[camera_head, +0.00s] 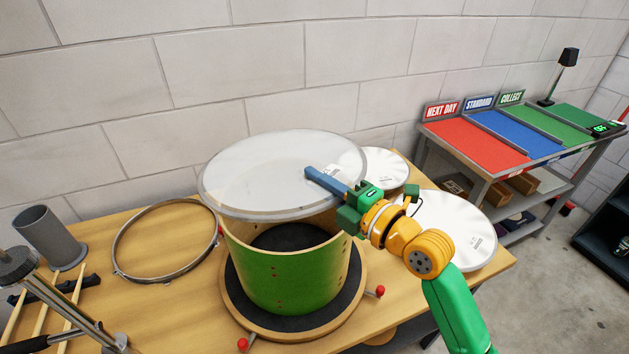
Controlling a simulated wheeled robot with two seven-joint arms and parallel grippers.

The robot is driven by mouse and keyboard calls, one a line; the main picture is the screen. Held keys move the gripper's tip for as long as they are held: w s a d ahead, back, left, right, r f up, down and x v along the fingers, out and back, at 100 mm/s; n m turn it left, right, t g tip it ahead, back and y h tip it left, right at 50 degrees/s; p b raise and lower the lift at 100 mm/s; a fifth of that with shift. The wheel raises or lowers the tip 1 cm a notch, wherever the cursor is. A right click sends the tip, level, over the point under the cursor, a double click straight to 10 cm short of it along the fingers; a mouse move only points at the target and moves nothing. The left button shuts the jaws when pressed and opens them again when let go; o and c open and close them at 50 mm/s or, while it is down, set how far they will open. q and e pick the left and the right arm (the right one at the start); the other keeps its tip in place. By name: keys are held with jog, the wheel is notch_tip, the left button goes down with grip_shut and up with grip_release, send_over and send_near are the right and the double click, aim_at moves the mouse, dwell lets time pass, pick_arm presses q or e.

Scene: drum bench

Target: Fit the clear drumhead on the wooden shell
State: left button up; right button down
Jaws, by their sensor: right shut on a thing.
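The clear drumhead (255,170) is a pale see-through disc in the head view. My right gripper (330,184) is shut on its right part and holds it tilted over the shell. The shell (284,280) is a green drum shell with a bare wood inside, standing upright with its open top up. Its far rim is hidden behind the drumhead. The drumhead appears above the shell's opening and shifted to the back left; I cannot tell whether it touches the rim. My left gripper is not in view.
The shell stands on a round dark-topped wooden base (233,302) with red knobs. A metal hoop (120,262) lies left. White drumheads lie at the back (382,168) and right (462,226). A grey cylinder (48,238) and metal stand (62,300) occupy the left.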

jog(key=shift+s+d+f, duration=0.15)
jog(key=shift+s+d, duration=0.35)
jog(key=shift+s, duration=0.05)
jog(key=shift+s+d+f+b, duration=0.15)
jog(key=shift+s+f+b, duration=0.1)
jog(key=shift+b, duration=0.25)
jog(key=f+b, duration=0.1)
jog(key=w+a+f, duration=0.1)
jog(key=shift+w+a+f+b, duration=0.15)
jog(key=shift+w+f+b, duration=0.05)
jog(key=shift+f+b, duration=0.15)
notch_tip(320, 180, down, 3)
jog(key=b, duration=0.3)
jog(key=shift+s, duration=0.1)
jog(key=shift+c, duration=1.2)
grip_release()
jog(key=shift+s+d, duration=0.1)
jog(key=shift+d, duration=0.1)
jog(key=shift+o, duration=0.6)
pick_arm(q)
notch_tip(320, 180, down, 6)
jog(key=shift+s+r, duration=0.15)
pick_arm(e)
jog(key=shift+s+a, duration=0.15)
